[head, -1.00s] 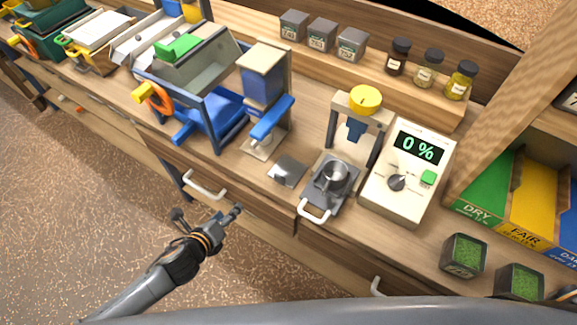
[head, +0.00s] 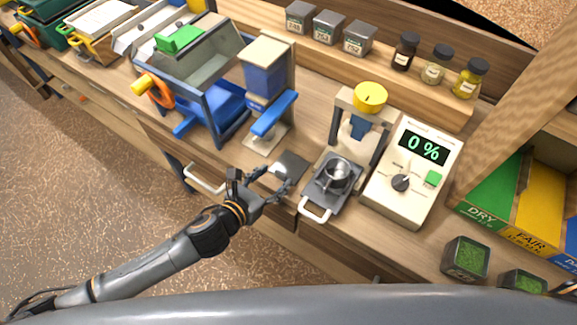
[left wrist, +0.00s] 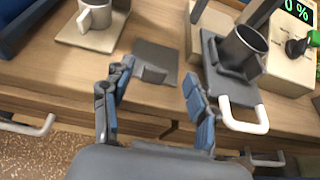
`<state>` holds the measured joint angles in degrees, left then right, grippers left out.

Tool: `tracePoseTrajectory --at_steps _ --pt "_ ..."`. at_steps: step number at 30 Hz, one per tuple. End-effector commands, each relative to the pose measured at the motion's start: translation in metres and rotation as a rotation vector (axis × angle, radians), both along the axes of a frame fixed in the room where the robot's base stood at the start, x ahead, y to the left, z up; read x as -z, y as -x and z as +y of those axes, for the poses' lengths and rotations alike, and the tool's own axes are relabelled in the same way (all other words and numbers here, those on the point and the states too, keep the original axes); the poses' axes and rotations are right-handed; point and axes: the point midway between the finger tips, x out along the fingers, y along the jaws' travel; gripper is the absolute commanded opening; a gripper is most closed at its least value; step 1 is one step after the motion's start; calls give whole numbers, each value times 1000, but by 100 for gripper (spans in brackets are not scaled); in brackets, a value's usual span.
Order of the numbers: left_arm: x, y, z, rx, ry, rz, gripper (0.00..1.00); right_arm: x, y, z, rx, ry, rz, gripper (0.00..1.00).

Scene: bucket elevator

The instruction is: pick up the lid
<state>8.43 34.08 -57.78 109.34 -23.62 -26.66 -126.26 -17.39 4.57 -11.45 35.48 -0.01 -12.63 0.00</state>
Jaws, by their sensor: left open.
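The lid looks to be the small dark grey square plate (head: 291,165) lying flat on the bench near its front edge. In the left wrist view the grey plate (left wrist: 160,55) has a small raised grey block on its near side. My left gripper (head: 262,181) is open and empty, just in front of the plate at the bench edge. In the left wrist view its fingers (left wrist: 158,76) stand apart, one on each side of the plate's near part, not closed on it.
Right of the plate stands a grey metal cup (head: 338,174) on a tray with a white handle (head: 314,212). Behind it is a blue dispenser (head: 266,80); its pale base carries a white cup (left wrist: 95,15). A meter reading 0 % (head: 413,175) stands further right.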

Motion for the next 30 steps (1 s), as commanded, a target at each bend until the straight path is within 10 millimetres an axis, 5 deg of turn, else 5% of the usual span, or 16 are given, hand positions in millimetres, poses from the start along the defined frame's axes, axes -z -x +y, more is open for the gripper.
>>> tracePoseTrajectory --at_steps 13,22,30 --pt "29 -34 -22 -1 3 1 58 -4 -3 0 0 0 -3 29" --pt "32 -37 -25 0 0 1 58 -4 -4 0 0 0 -5 29" --pt "32 -37 -25 -1 1 2 8 -4 -4 0 0 0 -5 29"
